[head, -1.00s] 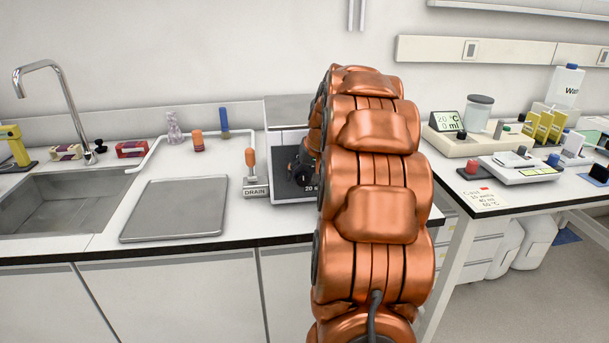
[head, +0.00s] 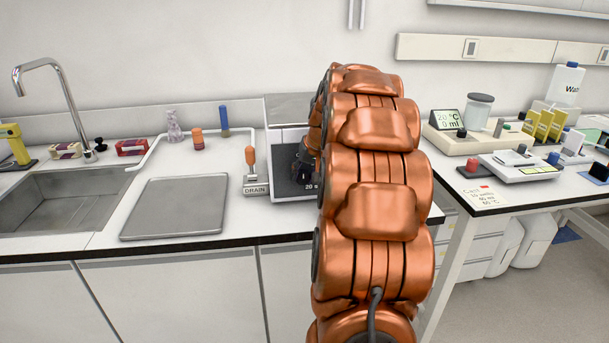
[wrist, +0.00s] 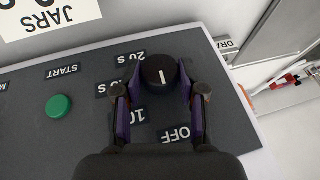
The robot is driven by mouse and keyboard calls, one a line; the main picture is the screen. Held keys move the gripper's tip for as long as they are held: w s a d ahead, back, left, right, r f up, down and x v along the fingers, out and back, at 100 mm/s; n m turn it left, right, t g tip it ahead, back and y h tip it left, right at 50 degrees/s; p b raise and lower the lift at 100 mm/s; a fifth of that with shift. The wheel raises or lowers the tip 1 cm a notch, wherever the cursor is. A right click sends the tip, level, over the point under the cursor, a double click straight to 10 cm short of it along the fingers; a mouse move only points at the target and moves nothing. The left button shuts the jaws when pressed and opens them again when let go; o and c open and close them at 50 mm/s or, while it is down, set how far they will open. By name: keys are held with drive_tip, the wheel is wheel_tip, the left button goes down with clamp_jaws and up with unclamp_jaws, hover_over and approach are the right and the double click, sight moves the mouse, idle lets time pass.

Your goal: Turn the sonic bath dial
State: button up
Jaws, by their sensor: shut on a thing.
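The sonic bath's dark front panel (wrist: 70,85) fills much of the wrist view. Its black dial (wrist: 160,75) has a white pointer line and sits between labels including "20 s", a partly covered "10" and "OFF". My gripper (wrist: 162,92) has its two purple-sided fingers on either side of the dial, shut on it. A green button (wrist: 59,106) is beside the "START" label. In the head view the bath (head: 297,180) stands on the counter, partly hidden behind my arm, and the gripper shows only as a dark shape against it.
An orange-handled drain lever (head: 250,160) stands just left of the bath. A metal tray (head: 174,208) and a sink (head: 75,205) lie farther left. A bench with a digital-display device (head: 450,122) is on the right.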

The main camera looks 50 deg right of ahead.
drive_tip(key=shift+f+y+b, duration=0.1)
drive_tip(key=shift+y+b, duration=0.2)
drive_tip(key=shift+b, duration=0.05)
drive_tip(key=t+y+b, duration=0.1)
drive_tip(key=b, duration=0.1)
drive_tip(key=t+y+b, duration=0.1)
drive_tip(key=shift+s+d+f+m+t+y, duration=0.1)
drive_tip(key=shift+d+f+m+t+y, duration=0.1)
drive_tip(key=shift+d+m+t+y, duration=0.15)
drive_tip(key=shift+s+d+f+m+t+y+b, duration=0.1)
drive_tip(key=shift+m+t+y+b, duration=0.3)
drive_tip(key=shift+t+y+b, duration=0.4)
drive_tip(key=shift+s+m+t+y+b, duration=0.1)
drive_tip(key=shift+m+t+y+b, duration=0.25)
drive_tip(key=shift+t+y+b, duration=0.45)
drive_tip(key=shift+y, duration=0.25)
drive_tip(key=o, duration=1.1)
drive_tip(key=shift+o, duration=0.2)
drive_tip(key=v, duration=1.2)
drive_tip(key=shift+s+f, duration=0.1)
